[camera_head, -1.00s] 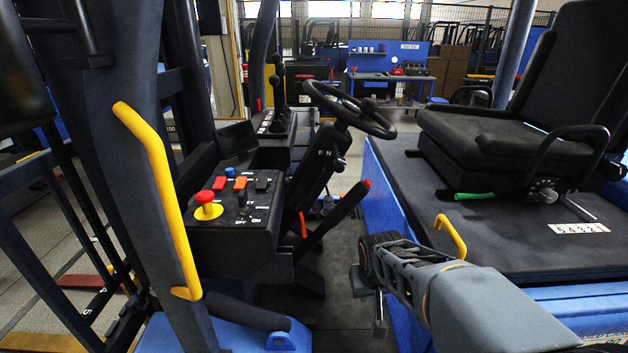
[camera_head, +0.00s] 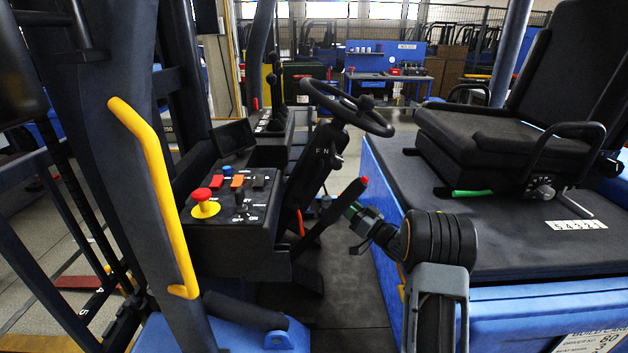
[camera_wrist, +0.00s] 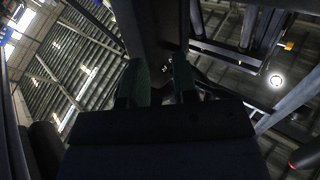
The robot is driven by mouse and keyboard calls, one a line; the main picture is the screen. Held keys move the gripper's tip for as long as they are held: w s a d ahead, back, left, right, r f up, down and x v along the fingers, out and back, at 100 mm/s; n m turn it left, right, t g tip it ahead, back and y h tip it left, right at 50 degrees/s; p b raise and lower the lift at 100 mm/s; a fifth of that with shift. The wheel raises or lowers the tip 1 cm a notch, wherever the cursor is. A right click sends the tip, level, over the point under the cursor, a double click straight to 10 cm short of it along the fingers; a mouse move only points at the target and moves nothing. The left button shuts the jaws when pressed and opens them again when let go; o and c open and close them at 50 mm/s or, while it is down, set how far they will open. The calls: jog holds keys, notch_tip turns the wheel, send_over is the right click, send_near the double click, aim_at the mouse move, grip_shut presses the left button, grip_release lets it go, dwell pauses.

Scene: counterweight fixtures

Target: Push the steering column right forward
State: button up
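The steering column (camera_head: 315,165) is a black tilted post marked "F N". It rises from the forklift's floor to the black steering wheel (camera_head: 348,107). My gripper (camera_head: 352,211) is to the right of and below the column, with its greenish fingers pointing up and left, close to the red-tipped lever (camera_head: 340,205). Whether it touches the lever is not clear. In the wrist view, the two fingers of my gripper (camera_wrist: 160,80) stand apart with nothing held between them. A dark post, seemingly the column (camera_wrist: 150,30), rises beyond them.
A control panel (camera_head: 235,200) with a red knob sits left of the column. A yellow handrail (camera_head: 155,180) is further left. The black seat (camera_head: 500,140) and blue body (camera_head: 385,200) are on the right. Dark open floor (camera_head: 350,285) lies between.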

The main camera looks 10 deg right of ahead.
aim_at(314, 179)
jog(key=w+a+r+y+p, duration=0.1)
jog(key=w+a+r, duration=0.1)
jog(key=a, duration=0.1)
jog(key=w+a+r+p, duration=0.1)
jog(key=w+a+r, duration=0.1)
jog(key=w+a, duration=0.1)
jog(key=w+a+r+y+p, duration=0.1)
jog(key=w+a+r, duration=0.1)
jog(key=w+a, duration=0.1)
jog(key=shift+w+a+r+n+g+y, duration=0.15)
jog(key=shift+a+r+n+g+y, duration=0.15)
jog(key=shift+r+n, duration=0.1)
grip_shut()
dwell(0.4)
